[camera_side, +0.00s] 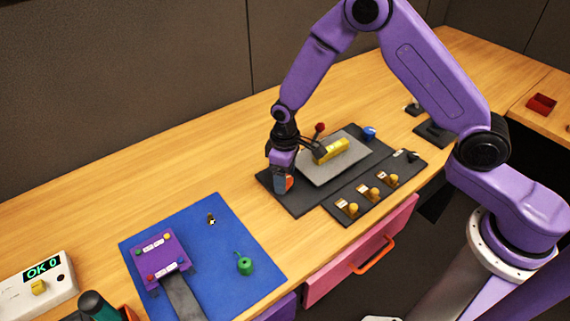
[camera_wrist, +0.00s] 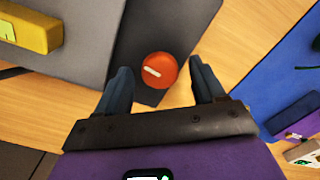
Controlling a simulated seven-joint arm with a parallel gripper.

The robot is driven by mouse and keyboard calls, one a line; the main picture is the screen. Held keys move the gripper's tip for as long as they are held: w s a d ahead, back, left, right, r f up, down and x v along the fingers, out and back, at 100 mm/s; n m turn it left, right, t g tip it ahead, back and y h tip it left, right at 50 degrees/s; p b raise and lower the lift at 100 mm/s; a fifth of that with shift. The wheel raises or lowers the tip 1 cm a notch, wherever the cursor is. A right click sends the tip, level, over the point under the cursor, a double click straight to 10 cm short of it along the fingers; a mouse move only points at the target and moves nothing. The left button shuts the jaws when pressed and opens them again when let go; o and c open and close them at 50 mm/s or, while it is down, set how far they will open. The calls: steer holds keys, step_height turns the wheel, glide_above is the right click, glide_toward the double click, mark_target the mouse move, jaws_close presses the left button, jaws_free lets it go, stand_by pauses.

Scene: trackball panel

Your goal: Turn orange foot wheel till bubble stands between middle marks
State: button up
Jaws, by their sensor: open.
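The orange foot wheel (camera_wrist: 159,70) with a pale bar mark on top lies between the two fingers of my gripper (camera_wrist: 160,74) in the wrist view. The fingers stand apart, one on each side, with gaps to the wheel. In the side view my gripper (camera_side: 281,184) points down at the near left corner of the dark base, and the orange wheel (camera_side: 289,183) is partly hidden by it. The yellow level vial (camera_side: 331,151) lies on the grey plate (camera_side: 313,172); part of it also shows in the wrist view (camera_wrist: 28,30). The bubble and marks cannot be made out.
A red knob (camera_side: 319,128) and a blue knob (camera_side: 369,132) stand by the grey plate. A dark strip with yellow knobs (camera_side: 353,209) lies in front. A blue mat (camera_side: 205,285) holds a purple device (camera_side: 157,254) and a green object (camera_side: 245,264). A white box (camera_side: 42,291) reads "OK 0".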

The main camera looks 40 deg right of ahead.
step_height(320, 180, up, 17)
steer(key=shift+r, duration=0.2)
stand_by(0.3)
steer(key=s+d+r+n, duration=0.1)
steer(key=s+d, duration=0.4)
steer(key=s, duration=1)
steer(key=s+d+r+n, duration=0.1)
steer(key=s+d+n, duration=0.3)
steer(key=s, duration=1.1)
steer(key=shift+d+r+n, duration=0.3)
steer(key=shift+d+r, duration=0.05)
steer(key=shift+d, duration=0.75)
